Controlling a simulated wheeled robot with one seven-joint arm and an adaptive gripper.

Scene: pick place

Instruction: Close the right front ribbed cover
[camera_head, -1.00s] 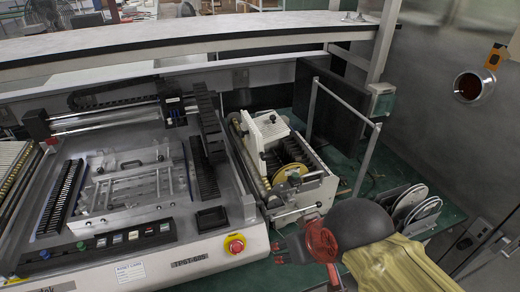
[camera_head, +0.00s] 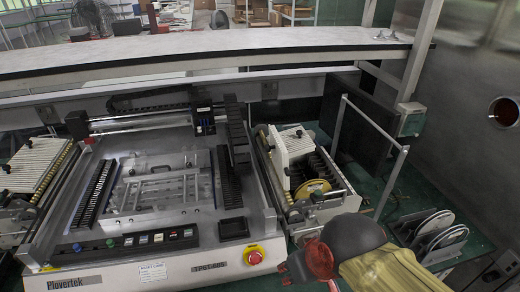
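The right ribbed cover (camera_head: 292,148) is a white, ribbed panel with dark knobs. It stands raised and tilted on the right feeder unit (camera_head: 318,208), with dark slots and a yellow reel (camera_head: 313,187) exposed beside it. A second white ribbed cover (camera_head: 38,165) lies sloping on the left feeder unit at the left edge. My gripper (camera_head: 300,267), with red and dark parts, is low in the picture in front of the right feeder unit, apart from the cover. My arm partly hides it, and its fingers are too unclear to tell open from shut.
The machine (camera_head: 160,262) fills the left and middle, with a red emergency button (camera_head: 254,256) at its front right corner. A metal rail frame (camera_head: 392,183) and a rack of discs (camera_head: 440,235) stand to the right. A long shelf (camera_head: 200,48) crosses behind.

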